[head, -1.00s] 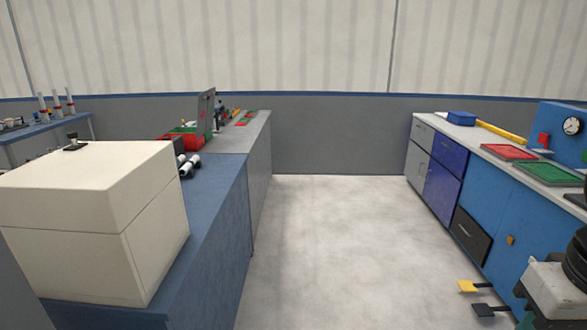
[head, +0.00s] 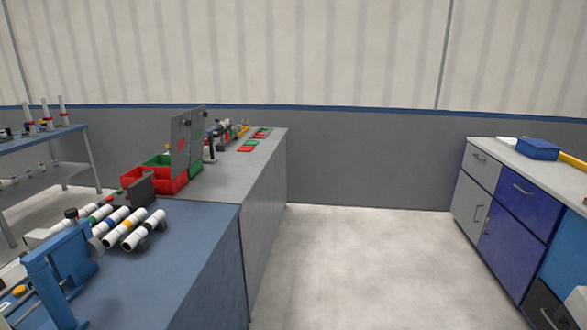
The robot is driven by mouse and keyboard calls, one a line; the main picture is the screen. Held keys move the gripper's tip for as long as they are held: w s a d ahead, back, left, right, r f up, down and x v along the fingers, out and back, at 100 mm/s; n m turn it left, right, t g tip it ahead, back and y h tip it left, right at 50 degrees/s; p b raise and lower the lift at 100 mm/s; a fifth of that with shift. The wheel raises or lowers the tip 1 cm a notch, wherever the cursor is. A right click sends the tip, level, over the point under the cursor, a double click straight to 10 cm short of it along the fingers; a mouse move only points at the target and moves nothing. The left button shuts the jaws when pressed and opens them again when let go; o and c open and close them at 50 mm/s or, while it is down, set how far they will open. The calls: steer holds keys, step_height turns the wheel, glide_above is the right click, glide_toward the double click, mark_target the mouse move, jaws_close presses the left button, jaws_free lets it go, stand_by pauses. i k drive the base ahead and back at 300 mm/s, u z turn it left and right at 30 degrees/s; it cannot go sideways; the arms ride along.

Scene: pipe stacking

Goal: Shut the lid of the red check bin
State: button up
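The red check bin (head: 150,184) stands on the grey counter to the left in the head view. The insides of both bins are mostly hidden.
A blue bench (head: 195,250) in front of the grey counter (head: 240,180) carries several white pipes (head: 130,228) with coloured bands and a blue clamp frame (head: 60,270). Clear floor (head: 350,260) lies between these and the blue cabinets (head: 515,215) at right.

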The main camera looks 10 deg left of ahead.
mark_target(181, 124)
steer(key=i, duration=1.3)
steer(key=u, duration=1.25)
steer(key=i, duration=1.05)
steer(key=u, duration=0.35)
